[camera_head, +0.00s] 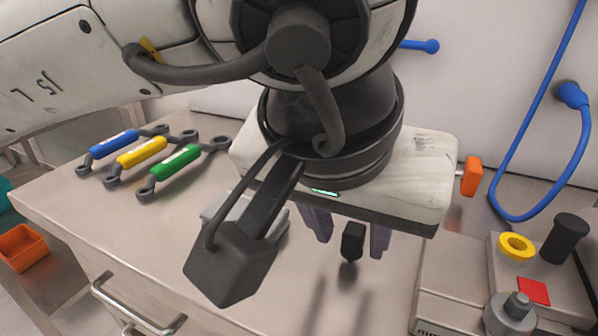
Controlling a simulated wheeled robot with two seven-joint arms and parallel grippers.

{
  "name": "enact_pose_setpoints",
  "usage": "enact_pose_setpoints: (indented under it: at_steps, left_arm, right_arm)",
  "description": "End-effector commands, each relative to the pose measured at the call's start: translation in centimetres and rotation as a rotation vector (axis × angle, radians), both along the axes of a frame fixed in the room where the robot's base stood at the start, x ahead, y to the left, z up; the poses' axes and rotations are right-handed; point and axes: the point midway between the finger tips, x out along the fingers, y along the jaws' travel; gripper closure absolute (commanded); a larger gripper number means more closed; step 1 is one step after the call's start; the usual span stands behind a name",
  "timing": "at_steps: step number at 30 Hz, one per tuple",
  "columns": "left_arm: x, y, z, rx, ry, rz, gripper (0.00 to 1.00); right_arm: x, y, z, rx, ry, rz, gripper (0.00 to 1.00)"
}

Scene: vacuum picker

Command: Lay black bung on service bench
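The black bung (352,241) is a small dark block low in the middle of the head view, over the steel service bench (260,262). A dark reflection lies just below it, so it looks to be on or very near the bench top. My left gripper (347,232) has two purple fingers pointing down, one on each side of the bung. Gaps show between the bung and both fingers, so the gripper looks open around it. The bung's upper end is partly hidden by the pale gripper body. My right gripper is not in view.
Blue, yellow and green handled tools (142,152) lie at the bench's left. A machine (455,285) with a yellow ring (516,247), black cylinder (567,238) and red square (533,291) stands at right. A blue hose (530,130) hangs behind. An orange bin (22,247) is far left.

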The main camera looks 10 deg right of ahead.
Motion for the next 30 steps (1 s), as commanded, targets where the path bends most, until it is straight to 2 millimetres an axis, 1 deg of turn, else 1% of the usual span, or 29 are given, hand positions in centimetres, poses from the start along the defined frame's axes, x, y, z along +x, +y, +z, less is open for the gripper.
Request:
enact_pose_setpoints:
  at_steps: [1,6,9,13,19,30]
  left_arm:
    - [-0.3,0.2,1.1,-0.002,-0.004,-0.001,0.65]
    - [-1.8,1.2,4.5,-0.003,-0.005,-0.001,0.65]
    - [-2.7,1.8,6.4,-0.002,-0.004,-0.001,0.65]
    - [-3.6,2.4,8.2,-0.002,-0.004,-0.001,0.65]
    - [-4.3,2.9,9.6,-0.001,-0.004,-0.002,0.65]
    - [-4.5,2.9,9.8,-0.005,-0.005,-0.005,0.65]
  right_arm:
    - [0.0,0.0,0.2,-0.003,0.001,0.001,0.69]
    - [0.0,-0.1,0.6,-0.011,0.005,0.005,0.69]
    - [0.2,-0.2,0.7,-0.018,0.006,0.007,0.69]
    - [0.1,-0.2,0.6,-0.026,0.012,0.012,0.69]
    - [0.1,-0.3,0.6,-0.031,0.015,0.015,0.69]
    - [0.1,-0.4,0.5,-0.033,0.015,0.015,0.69]
